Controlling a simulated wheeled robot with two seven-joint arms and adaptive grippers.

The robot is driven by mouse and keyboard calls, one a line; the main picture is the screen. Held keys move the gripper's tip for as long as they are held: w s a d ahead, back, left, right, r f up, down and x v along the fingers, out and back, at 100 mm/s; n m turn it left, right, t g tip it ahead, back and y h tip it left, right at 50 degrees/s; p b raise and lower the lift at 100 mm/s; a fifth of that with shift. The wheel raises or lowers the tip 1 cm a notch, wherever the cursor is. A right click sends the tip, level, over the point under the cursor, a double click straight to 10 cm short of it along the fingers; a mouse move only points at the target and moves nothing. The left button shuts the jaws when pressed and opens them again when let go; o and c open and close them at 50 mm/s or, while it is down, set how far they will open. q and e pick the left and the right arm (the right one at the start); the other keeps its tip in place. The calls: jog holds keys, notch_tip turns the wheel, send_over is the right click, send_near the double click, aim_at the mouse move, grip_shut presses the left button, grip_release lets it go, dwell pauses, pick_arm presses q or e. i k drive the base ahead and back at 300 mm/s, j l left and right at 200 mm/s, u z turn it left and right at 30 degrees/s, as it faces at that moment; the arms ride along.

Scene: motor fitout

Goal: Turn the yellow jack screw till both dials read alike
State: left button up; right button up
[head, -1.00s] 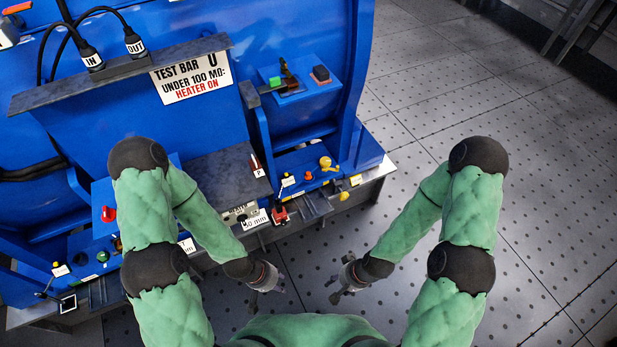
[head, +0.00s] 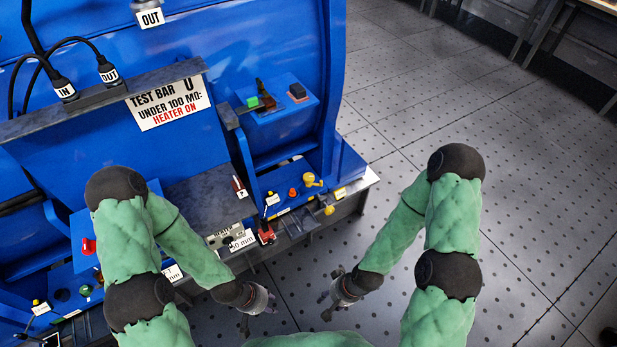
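A yellow knob-like part (head: 312,180) stands on the blue ledge at the right end of the machine. A second yellow knob (head: 329,210) sits lower, at the front edge. I cannot tell which belongs to the jack screw. No dial face can be made out at this size. My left gripper (head: 258,312) is open and empty, below and left of the yellow parts, in front of the bench. My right gripper (head: 327,305) is open and empty over the floor, below the yellow parts. Neither touches anything.
The blue machine (head: 280,45) fills the left and carries a test bar sign (head: 168,102). A red part (head: 266,234) and a "50 mm" label (head: 242,241) are along the bench front. The perforated floor (head: 530,180) at right is clear; tables stand at the far upper right.

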aim_at(308, 177)
jog(key=i+l+u, duration=0.3)
jog(key=u, duration=0.15)
jog(key=i+l+u, duration=0.2)
jog(key=l+u, duration=0.2)
jog(key=i+l+u, duration=0.15)
jog(key=l+u, duration=0.3)
